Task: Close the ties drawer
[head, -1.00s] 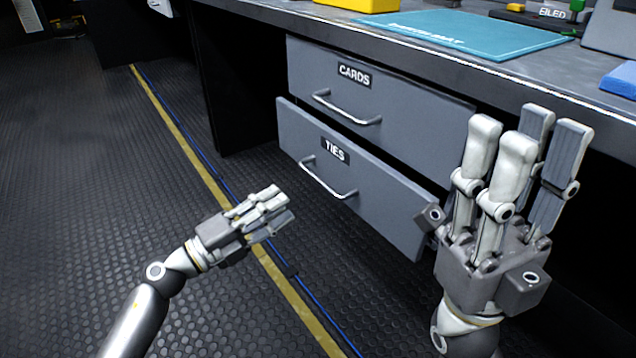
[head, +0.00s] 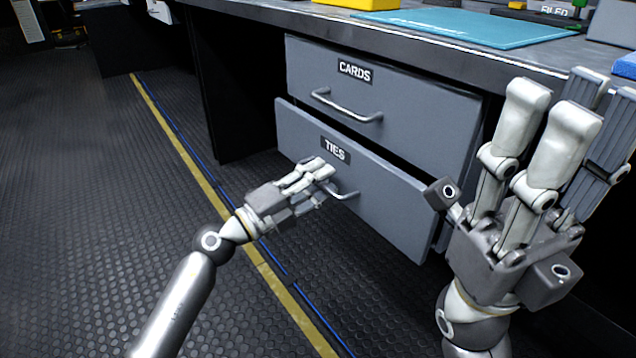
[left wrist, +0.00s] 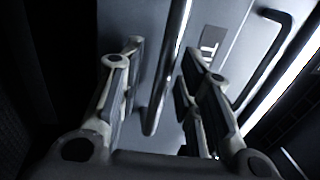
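The grey ties drawer (head: 395,205), labelled TIES, stands partly out below the cards drawer, with a dark gap above its front. Its bar handle (head: 345,194) is partly hidden by my left gripper (head: 322,176), which is at the drawer front. In the left wrist view, the handle (left wrist: 165,80) runs between the spread fingers of my left gripper (left wrist: 160,95), which is open. Whether any finger touches the handle or the front, I cannot tell. My right gripper (head: 575,110) is raised at the right, fingers upright, open and empty, in front of the drawer's right end.
The cards drawer (head: 420,115) is above, under a desk top (head: 330,22) with a teal mat (head: 470,28) and a yellow box (head: 350,3). The dark ribbed floor (head: 90,220) at left is clear, crossed by a yellow stripe (head: 170,130) and a blue cable.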

